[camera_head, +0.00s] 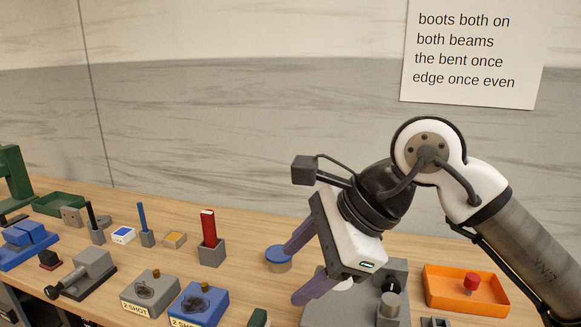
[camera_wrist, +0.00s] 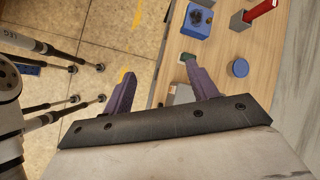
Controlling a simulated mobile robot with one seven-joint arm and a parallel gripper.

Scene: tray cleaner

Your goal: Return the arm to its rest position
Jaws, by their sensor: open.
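My gripper (camera_head: 296,268) is at the end of my bent arm, above the right part of the workbench. Its two purple fingers are spread apart and nothing is between them. In the wrist view the open gripper (camera_wrist: 162,88) straddles the bench edge, with floor under one finger and bench under the other. The wooden workbench (camera_head: 180,212) runs along a grey wall. A blue round-topped piece (camera_head: 278,254) stands just behind the upper finger in the head view; it also shows in the wrist view (camera_wrist: 240,68), apart from the fingers.
An orange tray (camera_head: 440,302) holding a red-topped piece (camera_head: 470,282) lies right of my gripper. A grey fixture (camera_head: 398,270) is partly hidden behind it. A red book-like piece (camera_head: 208,224) stands in a grey block. Several blocks and tools fill the left. Air above the left bench is clear.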

